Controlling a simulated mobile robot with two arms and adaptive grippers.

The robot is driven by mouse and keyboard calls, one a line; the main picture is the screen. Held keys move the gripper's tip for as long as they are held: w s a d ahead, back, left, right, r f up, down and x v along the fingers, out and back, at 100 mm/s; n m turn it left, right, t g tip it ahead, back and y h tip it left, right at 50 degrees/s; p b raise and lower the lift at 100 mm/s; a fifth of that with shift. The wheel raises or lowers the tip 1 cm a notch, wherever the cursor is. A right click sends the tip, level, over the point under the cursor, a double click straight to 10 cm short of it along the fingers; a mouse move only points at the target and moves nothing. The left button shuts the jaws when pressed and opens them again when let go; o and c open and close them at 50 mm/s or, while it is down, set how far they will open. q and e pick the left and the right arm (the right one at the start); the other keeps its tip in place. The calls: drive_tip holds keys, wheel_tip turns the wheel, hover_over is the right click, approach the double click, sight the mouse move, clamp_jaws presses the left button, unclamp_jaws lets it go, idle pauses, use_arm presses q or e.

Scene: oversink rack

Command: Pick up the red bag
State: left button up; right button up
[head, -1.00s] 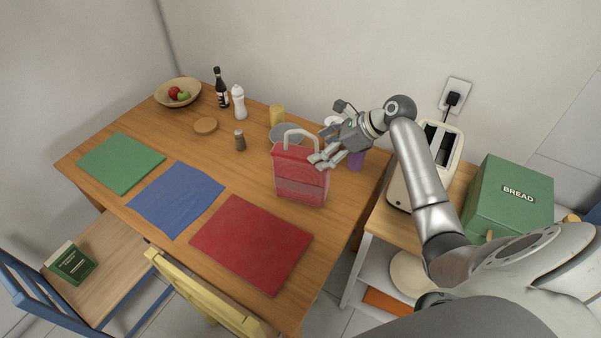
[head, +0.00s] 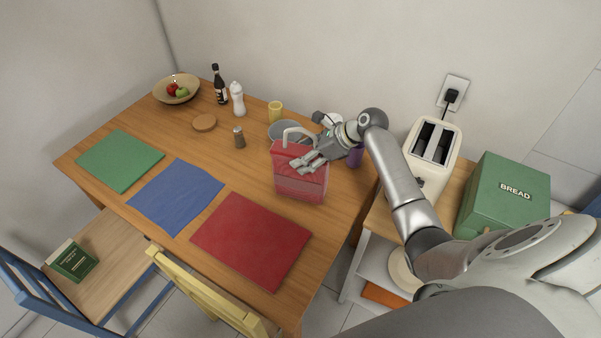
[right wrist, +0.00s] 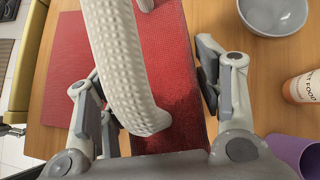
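The red bag (head: 299,184) stands upright on the wooden table (head: 207,151), behind the red placemat. Its white looped handle (head: 298,131) sticks up from the top and shows large in the right wrist view (right wrist: 116,60). My right gripper (head: 306,164) is at the bag's upper part, coming in from the right. In the right wrist view its fingers are spread, one on each side of the handle and the red bag top (right wrist: 172,65). Whether they touch the bag is unclear. My left gripper is not in view.
A grey bowl (head: 283,131), yellow cup (head: 275,111) and purple cup (head: 356,156) stand close to the bag. The red placemat (head: 252,238) lies empty in front. A toaster (head: 432,152) and green bread box (head: 505,192) are right.

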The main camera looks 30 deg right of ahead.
clamp_jaws()
drive_tip(key=shift+r, duration=0.1)
